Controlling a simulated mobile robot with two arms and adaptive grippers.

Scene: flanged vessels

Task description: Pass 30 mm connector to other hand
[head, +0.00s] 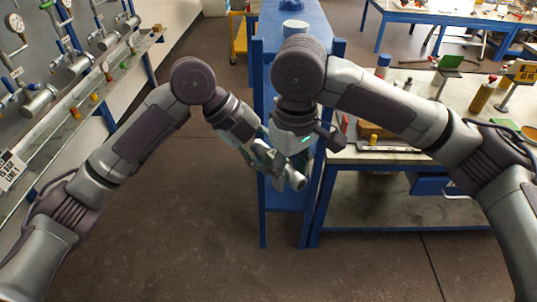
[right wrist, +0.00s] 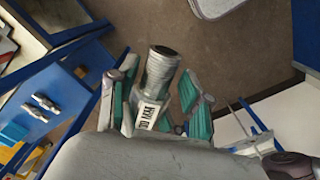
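The 30 mm connector (right wrist: 159,72) is a grey metal cylinder with a ribbed end and a white size label. In the head view the connector (head: 295,180) shows as a small grey end below the right wrist. My left gripper (head: 262,152) is close beside it on the left, its fingers overlapping the right gripper in the picture. Whether the left fingers touch the connector or are open cannot be told.
A blue shelf unit (head: 262,195) stands behind the grippers. A workbench (head: 375,158) with bottles and small parts is at the right. A wall rack with gauges and vessels (head: 75,65) is at the left. The floor (head: 170,235) in front is clear.

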